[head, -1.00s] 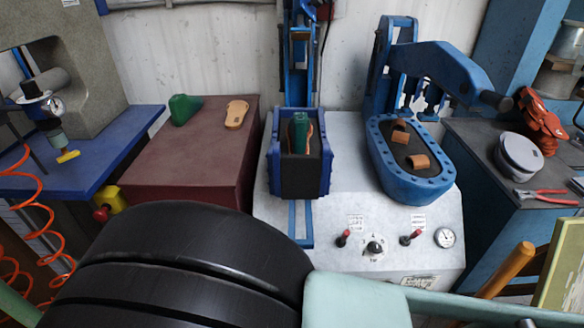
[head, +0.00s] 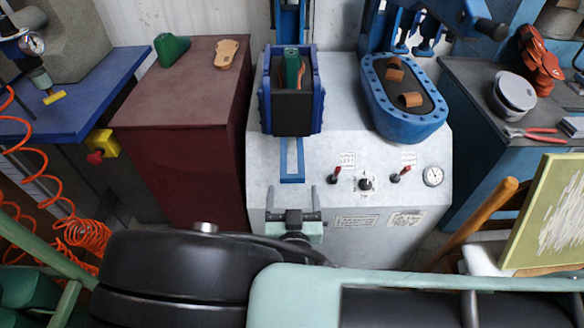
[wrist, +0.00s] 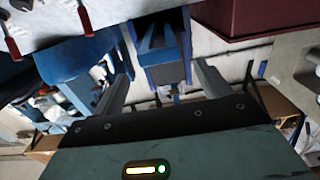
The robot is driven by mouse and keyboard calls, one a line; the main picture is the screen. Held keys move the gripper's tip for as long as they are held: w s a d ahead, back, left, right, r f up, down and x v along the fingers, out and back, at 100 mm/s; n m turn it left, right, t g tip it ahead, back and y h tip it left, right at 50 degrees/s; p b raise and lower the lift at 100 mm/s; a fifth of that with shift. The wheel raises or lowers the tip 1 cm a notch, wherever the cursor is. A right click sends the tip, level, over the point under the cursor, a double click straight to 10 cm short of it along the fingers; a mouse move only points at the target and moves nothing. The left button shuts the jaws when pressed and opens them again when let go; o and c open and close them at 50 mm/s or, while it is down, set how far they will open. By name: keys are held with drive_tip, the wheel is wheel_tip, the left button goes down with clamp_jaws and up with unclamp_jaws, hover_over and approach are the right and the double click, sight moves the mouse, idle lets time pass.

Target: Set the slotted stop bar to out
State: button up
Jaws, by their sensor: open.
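The slotted stop bar (head: 292,163) is a flat blue bar with a long slot. It lies on the pale machine top (head: 348,110), sticking out toward me from under the front of the blue-walled box (head: 265,95). The box holds a dark block with a green last (head: 291,66) and a tan sole. My gripper (head: 294,193) is open and empty, on the near side of the bar's end and apart from it in the picture; its height above the machine is hard to judge. In the wrist view blue parts show beyond the spread fingers (wrist: 161,72).
Right of the bar are two red-handled levers (head: 334,175) (head: 400,174), a dial knob (head: 366,184) and a gauge (head: 433,176). A blue oval press bed (head: 407,128) stands behind them. A maroon table (head: 190,85) is left, and orange coiled hose (head: 80,225) hangs at far left.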

sight(293, 180)
drive_tip(key=w, duration=0.6)
drive_tip(key=shift+d, duration=0.1)
drive_tip(key=shift+c, duration=0.3)
drive_tip(key=c, duration=1.3)
drive_tip(key=s, duration=0.9)
drive_tip(key=shift+s+f, duration=0.1)
drive_tip(key=shift+s, duration=0.15)
drive_tip(key=shift+c, duration=0.2)
drive_tip(key=o, duration=1.4)
drive_tip(key=shift+s, duration=0.15)
